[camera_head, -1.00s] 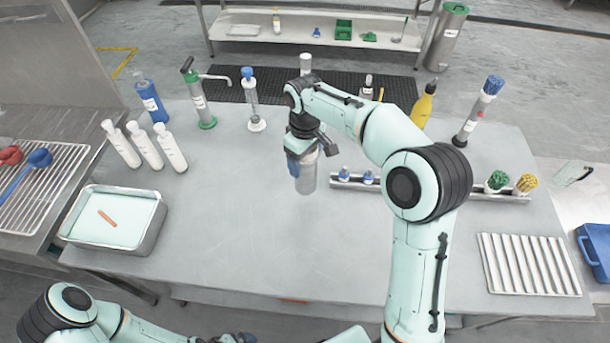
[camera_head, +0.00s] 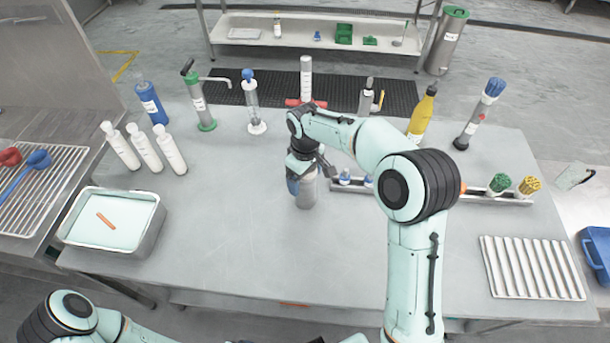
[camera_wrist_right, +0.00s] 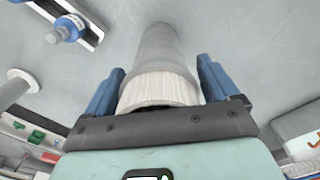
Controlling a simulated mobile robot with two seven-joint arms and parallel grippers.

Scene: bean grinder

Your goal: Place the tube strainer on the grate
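My right gripper (camera_head: 304,178) is shut on a grey cylinder (camera_head: 306,198), which I take for the tube strainer. It stands upright, near the middle of the table. In the right wrist view the blue fingers (camera_wrist_right: 158,80) lie on either side of the white ribbed end of the cylinder (camera_wrist_right: 162,50). I cannot tell whether its lower end touches the table. A wire rack (camera_head: 38,215) is at the far left, with a red and a blue tool on it. A slatted metal plate (camera_head: 532,268) lies at the right. Either could be the grate. My left gripper is out of view.
A white-lined tray (camera_head: 140,245) stands front left. Several white bottles (camera_head: 145,148), a green-capped dispenser (camera_head: 198,100) and a blue-topped column (camera_head: 251,105) stand behind it. A rail with small bottles and brushes (camera_head: 470,195) runs right of the cylinder. The front middle table is clear.

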